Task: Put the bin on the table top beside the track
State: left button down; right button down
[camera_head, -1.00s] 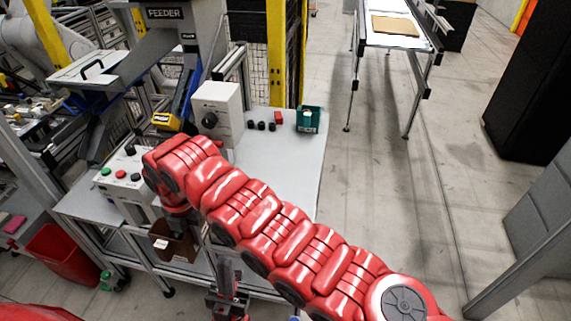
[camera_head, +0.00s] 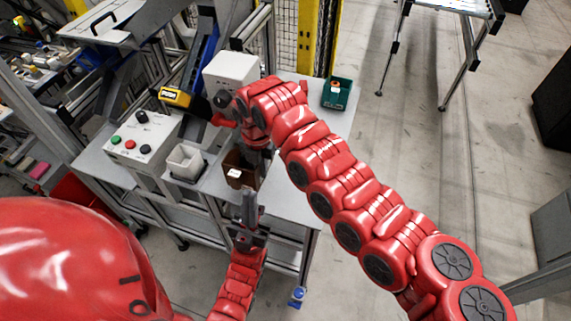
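A dark brown bin (camera_head: 239,170) with a white label hangs directly under the wrist of my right arm, over the front edge of the table top (camera_head: 288,202). My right gripper (camera_head: 256,160) is at the bin's upper right side and appears shut on it; its fingertips are mostly hidden. My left gripper (camera_head: 249,207) comes up from below, just under the bin and apart from it, with nothing seen in it; its finger gap does not show. A sloped blue-edged track (camera_head: 200,62) with a yellow-fronted end piece (camera_head: 176,97) stands behind the table's left part.
A light grey bin (camera_head: 185,162) sits at the table's front edge, left of the brown bin. A button box (camera_head: 143,138) and a white box with a dark knob (camera_head: 229,78) stand on the table. A green bin (camera_head: 336,93) is at the back right. The table's right part looks clear.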

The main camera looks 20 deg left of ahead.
jog(key=w+d, duration=0.1)
jog(key=w+d+p, duration=0.1)
jog(key=d, duration=0.1)
jog(key=w+d+p, duration=0.1)
jog(key=d, duration=0.1)
jog(key=shift+w+f, duration=0.2)
jog(key=shift+w, duration=0.05)
jog(key=shift+f+p, duration=0.2)
jog(key=shift+p, duration=0.15)
notch_tip(320, 180, down, 3)
jog(key=shift+r+p, duration=0.1)
jog(key=shift+p, duration=0.8)
jog(key=shift+f, duration=0.25)
jog(key=shift+d+f, duration=0.1)
jog(key=c, duration=1)
grip_release()
jog(key=shift+c, duration=0.2)
